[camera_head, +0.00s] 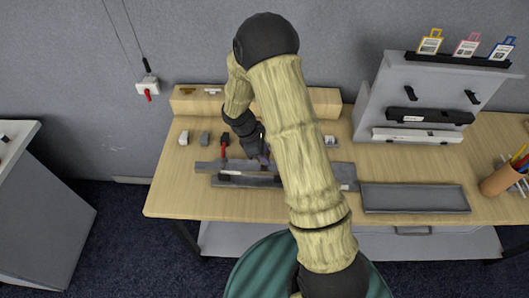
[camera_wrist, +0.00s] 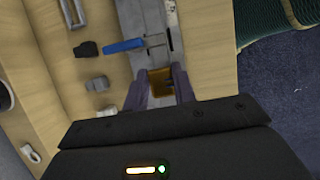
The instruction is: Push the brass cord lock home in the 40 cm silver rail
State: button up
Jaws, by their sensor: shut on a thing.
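My gripper (camera_wrist: 160,77) is shut on the brass cord lock (camera_wrist: 159,84), which shows yellow-brown between the two dark fingers in the wrist view. Below it runs a long grey fixture (camera_wrist: 142,14) with a narrow strip along one side, where the silver rail seems to lie. I cannot tell rail and fixture apart surely, nor whether the lock touches the rail or how deep it sits. In the head view my gripper (camera_head: 264,156) is low over the grey fixture (camera_head: 205,168), and my arm hides the lock and part of the fixture.
A blue-handled clamp (camera_wrist: 122,46) reaches over the fixture close to my fingers. A red-handled clamp (camera_head: 224,148) stands at its left. Small grey and white parts (camera_head: 204,138) sit behind. An empty grey tray (camera_head: 414,198) lies right; a display stand (camera_head: 415,95) rises behind.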

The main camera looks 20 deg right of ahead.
jog(key=shift+f+b, duration=0.4)
jog(key=shift+f, duration=0.45)
jog(key=shift+f+b, duration=0.8)
jog(key=shift+f, duration=0.55)
dwell(1.5)
jog(key=o, duration=1.1)
jog(key=shift+c, duration=0.2)
jog(key=shift+r, duration=0.1)
jog(key=b+v, duration=0.3)
jog(key=v, duration=1.4)
jog(key=shift+r, duration=0.2)
